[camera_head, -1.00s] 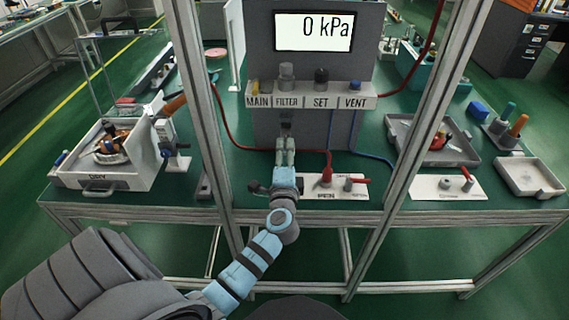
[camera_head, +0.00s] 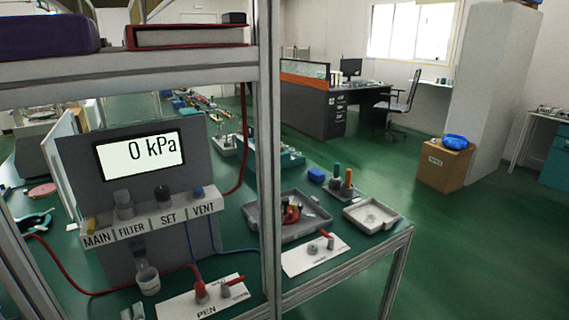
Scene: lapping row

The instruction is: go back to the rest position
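Neither of my grippers can be made out in the head view now. The grey gauge panel (camera_head: 72,162) stands at the left, its display (camera_head: 140,156) reading 0 kPa. Below it is a shelf marked MAIN, FILTER, SET and VENT (camera_head: 205,207). A pale cup (camera_head: 147,279) shows under the FILTER position. A small pale thing at the bottom edge beside the PEN plate (camera_head: 180,307) is cut off, and I cannot tell what it is.
Frame posts (camera_head: 268,150) and an upper shelf (camera_head: 190,62) stand close in front. Grey trays (camera_head: 258,234) (camera_head: 371,217), a valve plate (camera_head: 316,256) and a blue block (camera_head: 316,175) are on the green bench. Open green floor (camera_head: 470,250) lies right; a box (camera_head: 444,166) stands there.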

